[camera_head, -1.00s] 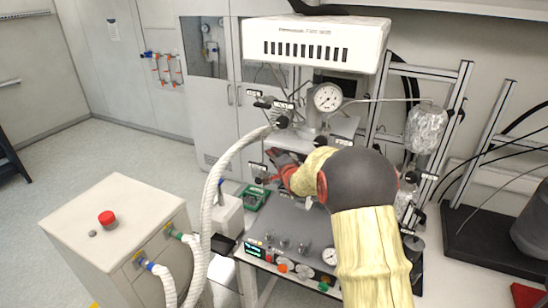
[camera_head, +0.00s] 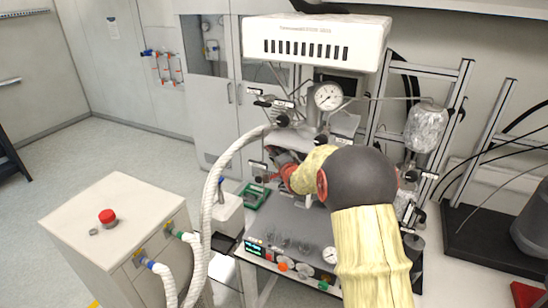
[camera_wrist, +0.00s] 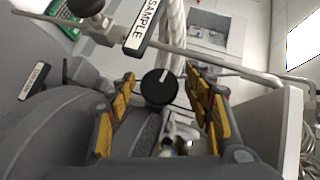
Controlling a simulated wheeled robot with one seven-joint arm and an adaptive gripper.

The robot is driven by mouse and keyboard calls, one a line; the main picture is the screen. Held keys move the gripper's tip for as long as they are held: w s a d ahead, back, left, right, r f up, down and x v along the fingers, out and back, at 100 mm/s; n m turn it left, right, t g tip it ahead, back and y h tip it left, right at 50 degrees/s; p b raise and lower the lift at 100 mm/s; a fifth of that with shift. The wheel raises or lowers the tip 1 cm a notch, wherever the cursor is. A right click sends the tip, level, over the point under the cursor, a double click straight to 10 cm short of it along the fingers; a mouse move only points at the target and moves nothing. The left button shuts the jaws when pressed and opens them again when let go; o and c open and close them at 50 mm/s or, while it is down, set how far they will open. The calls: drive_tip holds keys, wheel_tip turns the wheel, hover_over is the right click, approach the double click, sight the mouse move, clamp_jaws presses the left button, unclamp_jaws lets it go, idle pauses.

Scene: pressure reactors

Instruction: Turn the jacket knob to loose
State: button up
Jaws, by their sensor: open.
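A round black knob (camera_wrist: 158,88) with a white pointer line sits between the fingers of my gripper (camera_wrist: 160,80) in the wrist view. The pointer line tilts up and to the right. The yellow-padded fingers are open, one to each side of the knob, with visible gaps. I cannot read a label naming this knob as the jacket knob. In the head view my gripper (camera_head: 277,160) reaches into the reactor's left side, and my arm hides much of the area around it.
A "SAMPLE" label (camera_wrist: 142,24) and a metal tube cross above the knob, beside another black knob (camera_wrist: 86,6). A white hose (camera_head: 208,205) runs left of the reactor. A pressure gauge (camera_head: 328,97) stands above my arm. A green tray (camera_head: 251,198) lies on the left.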

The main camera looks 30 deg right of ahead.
drive_tip(key=v, duration=1.2)
drive_tip(key=shift+c, duration=0.8)
